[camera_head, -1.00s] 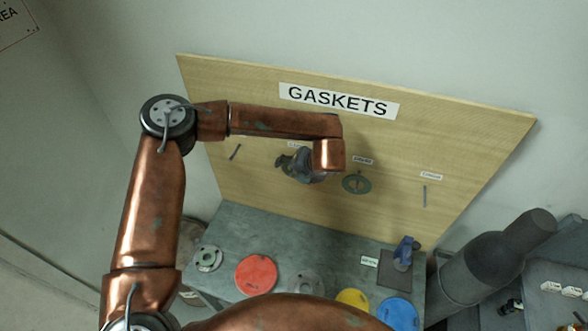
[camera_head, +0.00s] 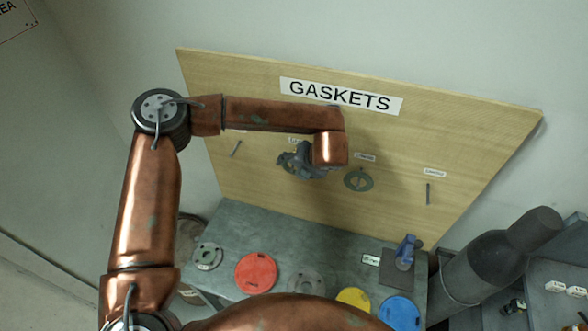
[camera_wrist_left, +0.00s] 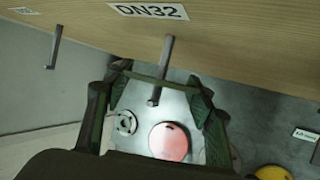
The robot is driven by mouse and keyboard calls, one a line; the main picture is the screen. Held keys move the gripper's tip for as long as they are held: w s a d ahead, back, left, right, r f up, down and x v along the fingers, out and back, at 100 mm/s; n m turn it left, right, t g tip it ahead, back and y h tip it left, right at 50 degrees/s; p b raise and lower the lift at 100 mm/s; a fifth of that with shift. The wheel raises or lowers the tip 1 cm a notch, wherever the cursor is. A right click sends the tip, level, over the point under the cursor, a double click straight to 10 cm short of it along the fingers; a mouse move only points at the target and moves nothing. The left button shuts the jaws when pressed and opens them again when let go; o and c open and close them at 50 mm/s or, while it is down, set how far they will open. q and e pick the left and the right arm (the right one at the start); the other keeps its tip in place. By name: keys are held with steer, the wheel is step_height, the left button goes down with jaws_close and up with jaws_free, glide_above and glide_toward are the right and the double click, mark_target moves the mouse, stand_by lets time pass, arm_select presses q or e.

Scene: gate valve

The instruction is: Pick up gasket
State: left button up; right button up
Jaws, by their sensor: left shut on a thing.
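The wooden gasket board (camera_head: 440,135) stands behind the bench and carries a GASKETS sign. My left gripper (camera_head: 292,162) is close to the board, under the sign's left part. In the left wrist view its fingers (camera_wrist_left: 160,105) sit on either side of a peg (camera_wrist_left: 166,60) below the DN32 label (camera_wrist_left: 148,11). A thin dark green gasket (camera_wrist_left: 150,77) spans between the fingers, and they are shut on it. The peg's tip shows within its outline; whether it still hangs on the peg I cannot tell. My right gripper is not in view.
Another gasket (camera_head: 358,180) hangs to the right of the gripper. Bare pegs (camera_head: 235,149) (camera_head: 428,194) stick out at both sides. Below, the grey bench (camera_head: 270,226) holds a red disc (camera_head: 256,272), a blue disc (camera_head: 399,314), a yellow disc (camera_head: 353,298) and flanges (camera_head: 207,256).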

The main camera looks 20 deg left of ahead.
arm_select(q)
steer(key=s+b, duration=0.6)
steer(key=s, duration=1.1)
steer(key=shift+a, duration=0.35)
steer(key=shift+f, duration=0.1)
